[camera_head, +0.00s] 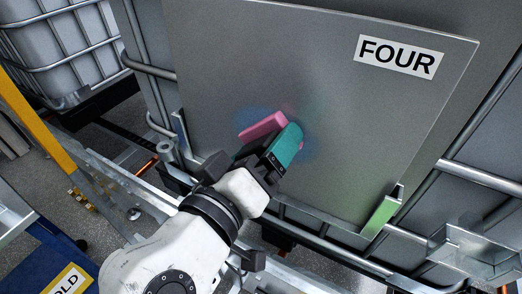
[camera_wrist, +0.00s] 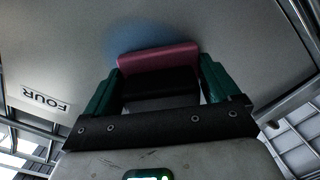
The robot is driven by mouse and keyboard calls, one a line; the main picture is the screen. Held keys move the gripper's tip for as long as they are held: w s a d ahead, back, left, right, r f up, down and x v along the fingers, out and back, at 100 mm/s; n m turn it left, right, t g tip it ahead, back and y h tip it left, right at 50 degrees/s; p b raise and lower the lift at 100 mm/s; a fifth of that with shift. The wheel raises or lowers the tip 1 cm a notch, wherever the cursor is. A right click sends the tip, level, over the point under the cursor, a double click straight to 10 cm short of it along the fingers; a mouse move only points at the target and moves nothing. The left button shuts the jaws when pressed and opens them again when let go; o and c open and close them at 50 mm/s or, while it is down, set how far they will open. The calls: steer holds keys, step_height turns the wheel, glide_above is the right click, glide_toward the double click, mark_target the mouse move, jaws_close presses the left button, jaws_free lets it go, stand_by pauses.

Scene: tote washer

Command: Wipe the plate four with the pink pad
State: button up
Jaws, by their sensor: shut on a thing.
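The plate four (camera_head: 330,110) is a large grey metal sheet with a "FOUR" label (camera_head: 402,56) at its upper right. The label also shows in the wrist view (camera_wrist: 46,99). My gripper (camera_head: 278,140) is in front of the lower middle of the plate. It is shut on the pink pad (camera_head: 263,127), with a green finger on each side in the wrist view. The pad (camera_wrist: 157,57) is at or very near the plate surface; I cannot tell if it touches. A faint bluish and reddish patch (camera_head: 303,122) shows on the plate around the pad.
A metal bracket (camera_head: 383,212) sits at the plate's lower right edge, and another (camera_head: 181,135) at its left edge. Metal tube bars (camera_head: 335,246) run below the plate. A caged white tank (camera_head: 65,45) and a yellow post (camera_head: 36,120) stand at left.

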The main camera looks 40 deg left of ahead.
mark_target(243, 126)
steer(key=shift+w, duration=0.1)
steer(key=shift+w+d+f+b, duration=0.25)
steer(key=shift+d+f, duration=0.3)
steer(key=shift+d, duration=0.35)
steer(key=shift+w+d+f+b, duration=0.1)
steer(key=shift+d+f+b, duration=0.1)
steer(key=shift+d+f, duration=0.55)
steer(key=shift+w+d+f+b, duration=0.25)
steer(key=shift+d+f, duration=0.15)
steer(key=shift+d, duration=0.65)
steer(key=shift+r+p, duration=1.5)
steer(key=shift+r, duration=0.3)
steer(key=shift+a+f, duration=0.1)
steer(key=shift+a, duration=0.05)
steer(key=shift+s+a+b, duration=0.4)
steer(key=shift+a+b, duration=0.1)
steer(key=shift+a, duration=1.25)
steer(key=shift+s+a+b, duration=0.45)
steer(key=shift+a, duration=1.3)
steer(key=shift+s+a+b, duration=0.4)
steer(key=shift+a+b, duration=0.1)
steer(key=shift+a, duration=1.25)
